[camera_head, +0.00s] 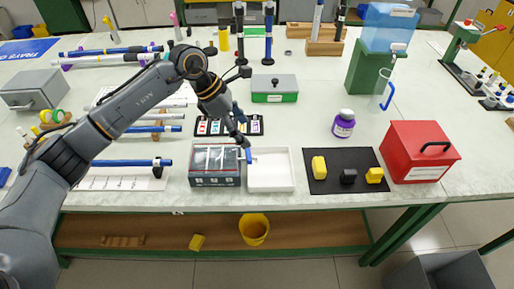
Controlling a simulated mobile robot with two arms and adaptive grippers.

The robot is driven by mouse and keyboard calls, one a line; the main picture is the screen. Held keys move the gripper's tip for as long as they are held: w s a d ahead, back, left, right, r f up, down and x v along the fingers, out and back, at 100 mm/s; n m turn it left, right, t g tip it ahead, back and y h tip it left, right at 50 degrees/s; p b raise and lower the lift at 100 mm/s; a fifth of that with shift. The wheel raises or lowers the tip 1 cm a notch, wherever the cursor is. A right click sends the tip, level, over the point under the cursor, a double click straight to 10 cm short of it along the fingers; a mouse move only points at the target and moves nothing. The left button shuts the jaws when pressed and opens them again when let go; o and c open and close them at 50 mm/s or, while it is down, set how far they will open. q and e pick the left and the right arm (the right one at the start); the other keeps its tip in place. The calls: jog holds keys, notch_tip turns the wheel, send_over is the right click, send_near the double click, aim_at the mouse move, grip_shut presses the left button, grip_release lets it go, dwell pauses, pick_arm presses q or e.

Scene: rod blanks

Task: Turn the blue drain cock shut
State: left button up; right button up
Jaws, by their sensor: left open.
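The blue drain cock (249,156) is a small blue piece at the right side of a grey box (214,182) with a dark, clear-looking top, near the front edge of the table. A shallow white tray (271,186) lies right beside the box, on the cock's side. My left gripper (242,143) points down just above the cock, with its fingers open. The fingers partly cover the cock, and I cannot tell whether they touch it or which way its handle is turned. My right gripper is not in view.
A black mat (340,185) with yellow and black blocks lies right of the tray, then a red box (418,150). A purple-labelled bottle (343,124) and a green box (274,97) stand behind. A strip of small cards (213,128) lies behind the grey box.

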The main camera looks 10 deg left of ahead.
pick_arm(q)
jog(key=y, duration=0.1)
send_near(248, 153)
jog(key=shift+n, duration=0.3)
jog(key=p+x, duration=0.3)
jog(key=x, duration=0.4)
jog(key=shift+d+f+p, duration=0.2)
jog(key=shift+f+p, duration=0.05)
jog(key=shift+p, duration=0.15)
jog(key=shift+d+f, duration=0.1)
jog(key=shift+f, duration=0.45)
